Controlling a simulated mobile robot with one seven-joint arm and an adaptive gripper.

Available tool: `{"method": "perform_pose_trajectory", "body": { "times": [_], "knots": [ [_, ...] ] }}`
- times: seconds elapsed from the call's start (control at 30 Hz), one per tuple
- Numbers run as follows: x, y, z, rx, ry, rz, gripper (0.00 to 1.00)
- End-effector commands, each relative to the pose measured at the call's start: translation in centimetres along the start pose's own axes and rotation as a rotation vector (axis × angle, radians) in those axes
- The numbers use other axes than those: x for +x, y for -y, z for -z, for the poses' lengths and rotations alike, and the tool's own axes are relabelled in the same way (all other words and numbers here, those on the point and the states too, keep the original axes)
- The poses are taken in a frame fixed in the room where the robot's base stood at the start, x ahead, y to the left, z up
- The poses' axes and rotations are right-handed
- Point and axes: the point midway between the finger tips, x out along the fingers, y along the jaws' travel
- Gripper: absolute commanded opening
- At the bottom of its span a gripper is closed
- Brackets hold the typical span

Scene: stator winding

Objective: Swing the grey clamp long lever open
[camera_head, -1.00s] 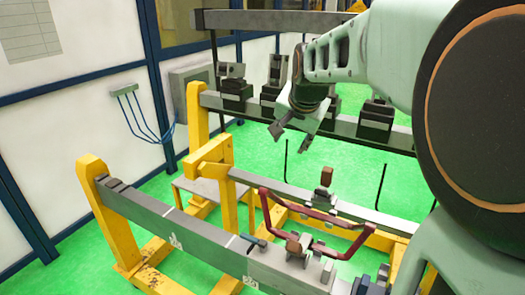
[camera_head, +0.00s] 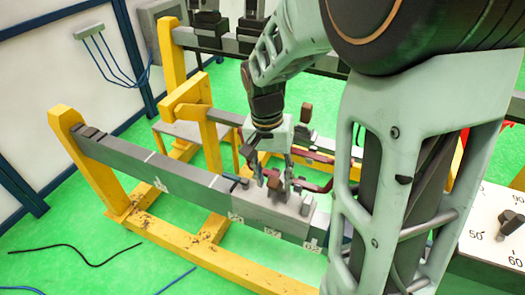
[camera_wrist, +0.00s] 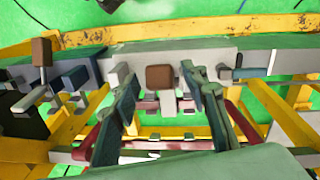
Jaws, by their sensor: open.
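My gripper (camera_head: 271,160) is low over the front grey beam (camera_head: 195,180), at the clamp (camera_head: 290,202) there. In the wrist view my gripper (camera_wrist: 165,97) is open, with one dark finger on each side of a brown block (camera_wrist: 160,77). The block lies between the fingers in the picture; I cannot tell if they touch it. It also shows in the head view (camera_head: 274,181), partly behind the fingers. The clamp's long lever is not clearly distinguishable from its other parts. A second brown-tipped part (camera_wrist: 42,52) stands at the left of the wrist view.
A dark red curved coil frame (camera_head: 318,158) runs just behind the clamp. A short dark rod (camera_head: 235,178) sticks out left of it. Yellow stand legs (camera_head: 88,155) hold the beams. A white panel with a dial (camera_head: 495,232) is at the right. Green floor is open at left.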

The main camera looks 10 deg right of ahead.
Motion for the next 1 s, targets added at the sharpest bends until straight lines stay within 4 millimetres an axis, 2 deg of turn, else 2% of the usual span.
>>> {"method": "perform_pose_trajectory", "body": {
  "times": [0.03, 0.2, 0.5, 0.87, 1.0],
  "knots": [
    [0.7, 0.0, 0.0, 0.000, 0.002, -0.002, 0.41],
    [2.0, 0.0, 0.0, 0.001, 0.001, -0.001, 0.41],
    [2.2, 0.0, 0.1, 0.000, -0.002, 0.001, 0.41],
    [2.2, 0.0, 0.1, 0.000, -0.002, 0.001, 0.02],
    [2.2, 0.0, 0.1, 0.000, -0.002, 0.001, 0.00]
  ]
}}
